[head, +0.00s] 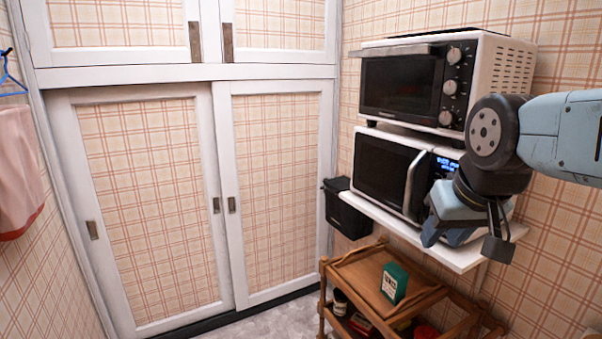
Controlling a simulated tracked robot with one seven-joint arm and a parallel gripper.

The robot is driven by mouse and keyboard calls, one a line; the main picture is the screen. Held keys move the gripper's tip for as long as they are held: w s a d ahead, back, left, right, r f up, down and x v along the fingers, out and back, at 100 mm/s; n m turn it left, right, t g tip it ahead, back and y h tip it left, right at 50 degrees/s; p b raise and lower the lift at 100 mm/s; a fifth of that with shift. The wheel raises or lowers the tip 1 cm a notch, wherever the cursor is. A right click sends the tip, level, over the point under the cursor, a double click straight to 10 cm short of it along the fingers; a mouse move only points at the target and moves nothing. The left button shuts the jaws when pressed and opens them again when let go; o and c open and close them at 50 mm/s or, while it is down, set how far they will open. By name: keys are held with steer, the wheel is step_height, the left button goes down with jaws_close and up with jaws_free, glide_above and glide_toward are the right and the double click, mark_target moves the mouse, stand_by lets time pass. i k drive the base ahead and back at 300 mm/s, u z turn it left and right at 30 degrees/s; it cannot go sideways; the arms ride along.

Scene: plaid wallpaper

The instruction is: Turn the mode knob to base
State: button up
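A white toaster oven (400,82) with a dark glass door stands on top of a microwave (388,172) at the right. Its front panel carries three round silver knobs in a column: an upper knob (454,55), a middle knob (450,87) and a lower knob (446,118). Their markings are too small to read, so I cannot tell which is the mode knob. My gripper (440,233) hangs in front of the microwave's right side, below the knobs and apart from them. My wrist hides part of its fingers, and I cannot tell whether they are open.
The microwave sits on a white wall shelf (400,229). A black bin (347,208) is at its left. Below stands a wooden cart (352,268) with a green box (394,284) on top. White sliding doors (155,205) fill the left. Some floor (270,322) is clear.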

mark_target(450, 88)
steer(key=k, duration=1)
steer(key=u, duration=0.25)
steer(key=i, duration=0.6)
